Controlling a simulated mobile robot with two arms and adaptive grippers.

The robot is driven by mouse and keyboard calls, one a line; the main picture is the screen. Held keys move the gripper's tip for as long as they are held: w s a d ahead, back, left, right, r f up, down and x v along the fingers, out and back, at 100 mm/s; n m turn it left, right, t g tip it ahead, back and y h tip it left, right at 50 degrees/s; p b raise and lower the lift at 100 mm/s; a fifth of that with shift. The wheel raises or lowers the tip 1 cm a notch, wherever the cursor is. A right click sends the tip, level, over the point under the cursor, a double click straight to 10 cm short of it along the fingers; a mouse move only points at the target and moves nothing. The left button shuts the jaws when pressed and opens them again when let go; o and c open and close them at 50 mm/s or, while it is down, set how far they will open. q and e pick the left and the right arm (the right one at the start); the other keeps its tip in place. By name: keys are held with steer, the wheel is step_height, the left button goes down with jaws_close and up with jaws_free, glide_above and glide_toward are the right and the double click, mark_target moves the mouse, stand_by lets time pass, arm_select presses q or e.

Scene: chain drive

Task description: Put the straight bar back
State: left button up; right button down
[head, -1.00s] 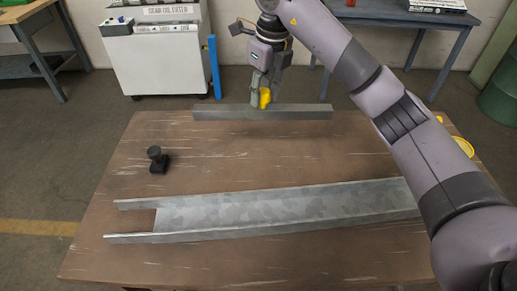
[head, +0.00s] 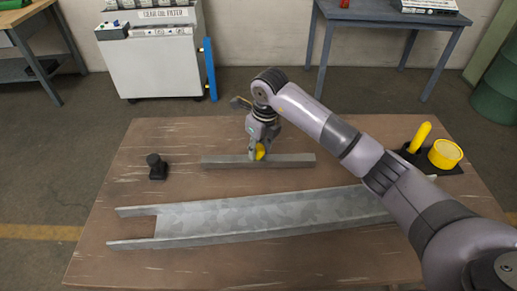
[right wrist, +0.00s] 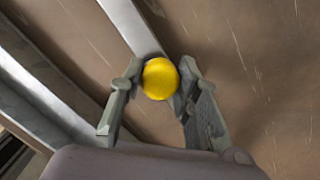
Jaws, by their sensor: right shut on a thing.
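The straight bar (head: 290,160) is a long grey metal bar lying left to right over the wooden table, behind the metal channel. A yellow round knob (head: 260,152) is at its middle. My right gripper (head: 259,155) is shut on the bar at this knob, with a finger on either side. In the right wrist view the knob (right wrist: 160,79) sits between the two fingers, and the bar (right wrist: 127,22) runs off to the upper left. I cannot tell whether the bar touches the table. My left gripper is not in view.
The galvanized channel (head: 250,213) lies along the front of the table (head: 150,262). A small black knobbed block (head: 157,167) stands at left. A dark tray with a yellow handle (head: 420,137) and a yellow ring (head: 445,153) is at right, beyond my arm.

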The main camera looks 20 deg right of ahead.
steer(key=shift+f, duration=0.65)
steer(key=c, duration=1.7)
jaws_free()
steer(key=shift+f, duration=0.2)
steer(key=o, duration=0.5)
steer(key=shift+r, duration=0.1)
